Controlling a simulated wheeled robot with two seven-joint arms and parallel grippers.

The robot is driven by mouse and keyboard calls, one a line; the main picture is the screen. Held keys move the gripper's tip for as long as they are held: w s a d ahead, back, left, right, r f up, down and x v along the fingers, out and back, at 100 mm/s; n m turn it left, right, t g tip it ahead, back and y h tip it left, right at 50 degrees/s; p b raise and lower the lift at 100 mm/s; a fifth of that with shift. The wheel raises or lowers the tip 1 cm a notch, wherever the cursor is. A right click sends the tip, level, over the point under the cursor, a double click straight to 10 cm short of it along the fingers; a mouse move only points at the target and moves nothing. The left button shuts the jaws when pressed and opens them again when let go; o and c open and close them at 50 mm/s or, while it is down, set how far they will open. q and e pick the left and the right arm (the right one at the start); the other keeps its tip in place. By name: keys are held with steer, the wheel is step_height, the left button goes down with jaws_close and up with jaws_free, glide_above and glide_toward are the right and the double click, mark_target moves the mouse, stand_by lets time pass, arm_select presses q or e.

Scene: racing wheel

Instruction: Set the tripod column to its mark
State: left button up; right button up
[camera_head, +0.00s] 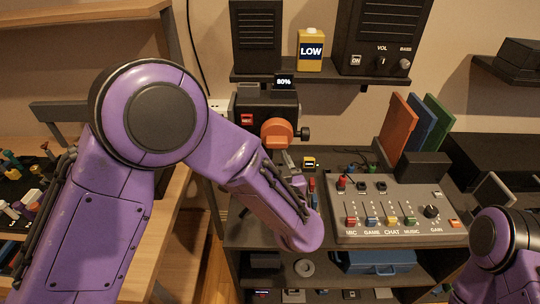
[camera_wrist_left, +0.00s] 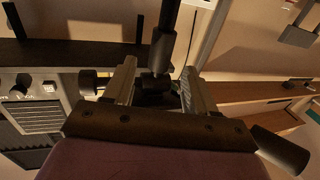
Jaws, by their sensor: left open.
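My left arm reaches across the head view, and its gripper is mostly hidden by the wrist just below the black camera (camera_head: 264,104) with the red REC label and orange round part. In the left wrist view my left gripper (camera_wrist_left: 158,72) is open. Its two grey fingers stand on either side of a dark knob-like part (camera_wrist_left: 154,88). A dark slim rod (camera_wrist_left: 167,35), which looks like part of the tripod, runs from the top of that view to this part. I cannot tell whether the fingers touch it. I cannot make out the mark. My right gripper is out of view.
A mixer panel (camera_head: 390,205) with sliders stands right of my left wrist. Coloured books (camera_head: 398,128) stand behind it. A shelf (camera_head: 315,77) with speakers and a yellow LOW box (camera_head: 311,50) hangs above the camera. A wooden desk (camera_head: 170,215) lies left.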

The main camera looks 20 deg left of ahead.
arm_select(q)
steer(key=b+v, duration=0.1)
steer(key=v, duration=0.6)
